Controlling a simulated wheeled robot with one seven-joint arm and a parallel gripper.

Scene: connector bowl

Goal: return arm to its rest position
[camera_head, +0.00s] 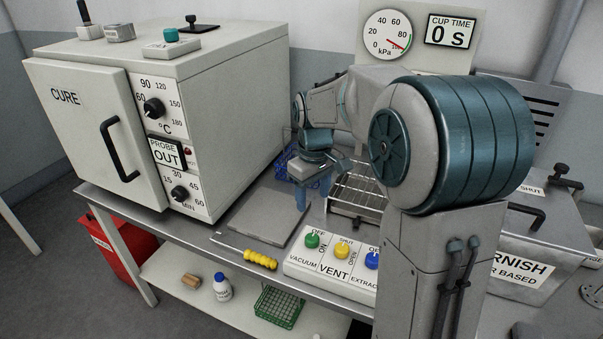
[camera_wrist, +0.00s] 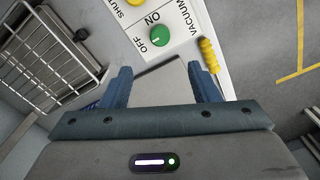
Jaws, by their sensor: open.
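My gripper (camera_head: 313,192) hangs over the bench behind the control panel, its blue fingers pointing down. In the wrist view my gripper (camera_wrist: 160,85) has its two fingers spread wide apart with nothing between them. Below it lies a flat grey plate (camera_wrist: 160,86), which also shows on the bench in the head view (camera_head: 262,221). My arm reaches from the right foreground back over the bench, bent at the elbow. It hides part of the bench behind it.
A white CURE oven (camera_head: 215,100) stands at the left, door closed. The control panel (camera_head: 335,272) with green, yellow and blue knobs is at the front. A wire rack (camera_head: 358,190) is close right of my gripper. A yellow-handled tool (camera_head: 260,259) lies near the front edge. A varnish tank (camera_head: 545,225) stands right.

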